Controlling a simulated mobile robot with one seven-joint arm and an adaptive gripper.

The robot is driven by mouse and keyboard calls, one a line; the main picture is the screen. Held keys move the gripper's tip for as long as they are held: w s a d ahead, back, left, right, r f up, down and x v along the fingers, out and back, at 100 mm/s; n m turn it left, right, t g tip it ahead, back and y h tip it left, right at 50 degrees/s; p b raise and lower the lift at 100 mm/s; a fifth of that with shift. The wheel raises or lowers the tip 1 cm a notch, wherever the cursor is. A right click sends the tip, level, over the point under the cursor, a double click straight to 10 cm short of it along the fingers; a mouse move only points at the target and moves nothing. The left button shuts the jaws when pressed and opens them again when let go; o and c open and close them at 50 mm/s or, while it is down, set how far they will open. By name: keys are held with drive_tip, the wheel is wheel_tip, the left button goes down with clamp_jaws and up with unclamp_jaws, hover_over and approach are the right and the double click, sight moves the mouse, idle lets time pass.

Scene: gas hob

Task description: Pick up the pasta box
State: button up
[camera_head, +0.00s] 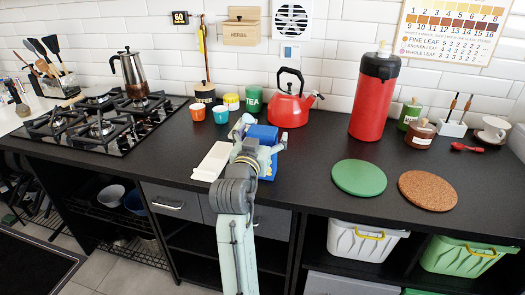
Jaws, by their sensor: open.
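A blue box (263,132), which I take to be the pasta box, is on the black countertop in front of the red kettle. No label can be read on it. My gripper (259,134) is over the near side of the box, and its open fingers show at the left and right of the blue. My gripper and wrist hide part of the box. I cannot tell whether the fingers touch it.
A white block (212,161) lies just left of my gripper. The gas hob (103,124) is left. A green round mat (359,177) is right, with bare counter before it.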

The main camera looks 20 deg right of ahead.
drive_tip(key=shift+c, duration=0.2)
drive_tip(key=c, duration=2)
